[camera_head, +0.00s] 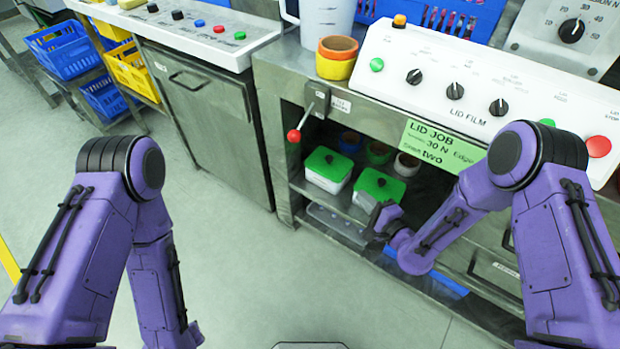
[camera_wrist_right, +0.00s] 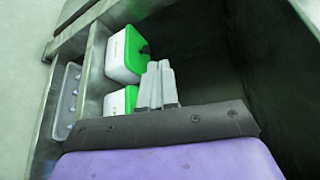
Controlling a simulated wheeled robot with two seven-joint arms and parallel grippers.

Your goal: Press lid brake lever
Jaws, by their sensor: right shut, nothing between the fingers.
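The lid brake lever (camera_head: 308,117) is a thin metal rod with a red ball knob (camera_head: 294,136). It slants down and left from a small grey plate at the front left corner of the steel bench. My right gripper (camera_head: 380,216) is shut and empty, low in front of the open shelf, below and to the right of the knob and apart from it. Its closed fingers also show in the right wrist view (camera_wrist_right: 160,72), in front of the green-lidded boxes. The lever does not show in that view. My left arm hangs down at the left; its gripper is out of the frame.
A green-lidded white box (camera_head: 328,165) and another (camera_head: 380,185) sit on the shelf near my right gripper. The LID FILM panel (camera_head: 480,85) with knobs and buttons is on the bench above. Open floor (camera_head: 260,260) lies left of the shelf.

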